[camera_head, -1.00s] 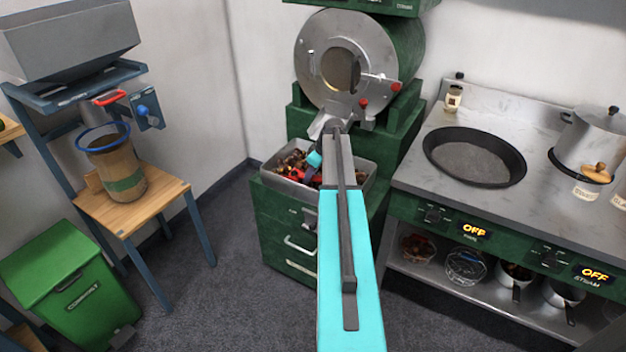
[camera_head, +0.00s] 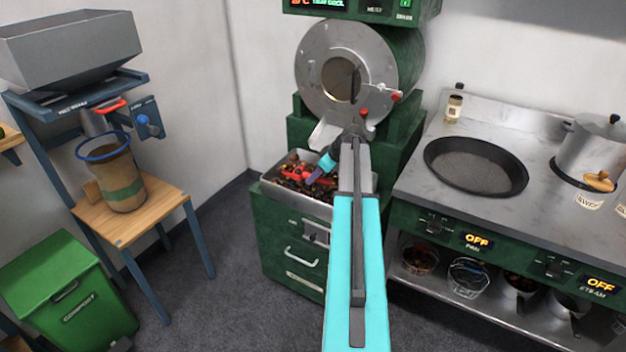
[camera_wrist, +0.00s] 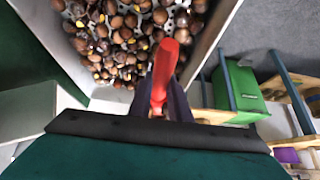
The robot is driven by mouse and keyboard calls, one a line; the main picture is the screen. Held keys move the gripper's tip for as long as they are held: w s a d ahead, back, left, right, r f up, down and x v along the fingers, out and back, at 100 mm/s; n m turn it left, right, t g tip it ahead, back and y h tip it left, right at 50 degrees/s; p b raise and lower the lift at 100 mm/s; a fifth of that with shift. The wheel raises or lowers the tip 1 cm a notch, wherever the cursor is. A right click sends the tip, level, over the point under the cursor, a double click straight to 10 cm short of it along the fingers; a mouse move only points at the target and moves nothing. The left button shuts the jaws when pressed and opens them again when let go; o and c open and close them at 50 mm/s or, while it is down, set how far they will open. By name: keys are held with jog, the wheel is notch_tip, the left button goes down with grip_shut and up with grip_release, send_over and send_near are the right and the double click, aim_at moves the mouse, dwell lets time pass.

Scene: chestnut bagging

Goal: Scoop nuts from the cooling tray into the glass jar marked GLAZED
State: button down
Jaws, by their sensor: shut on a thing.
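The cooling tray (camera_head: 269,189) is a metal tray of brown nuts on the green cabinet, below the drum roaster. It also shows in the wrist view, where its wall (camera_wrist: 214,32) runs beside the nuts (camera_wrist: 120,42). My gripper (camera_head: 312,178) is over the tray, and my arm covers the tray's right part. It is shut on a red handle (camera_wrist: 162,72), which I take to be the scoop's. The scoop's bowl cannot be made out, nor whether it carries nuts. I see no jar that I can read as GLAZED.
The roaster drum (camera_head: 345,75) stands right behind the tray. The stove (camera_head: 475,165) on the right holds a wide pan and a lidded pot, with small labelled jars (camera_head: 588,201) at its edge.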

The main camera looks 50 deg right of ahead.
jog(key=shift+v, duration=0.85)
jog(key=shift+r, duration=0.15)
jog(key=shift+w, duration=0.15)
jog(key=w+a+r, duration=0.2)
jog(key=w+a, duration=0.2)
jog(key=a, duration=0.3)
jog(key=w+a+r, duration=0.1)
jog(key=w+a, duration=0.3)
jog(key=a, duration=0.4)
jog(key=w+a+r+m, duration=0.1)
jog(key=a+r, duration=0.2)
jog(key=a, duration=0.9)
jog(key=w+a+r+m+h, duration=0.1)
jog(key=w+a+r, duration=0.1)
jog(key=a, duration=1.1)
jog(key=w+a+r, duration=0.2)
jog(key=a+r, duration=0.3)
jog(key=a, duration=0.7)
jog(key=shift+a+m+h, duration=0.3)
jog(key=shift+a+m, duration=0.1)
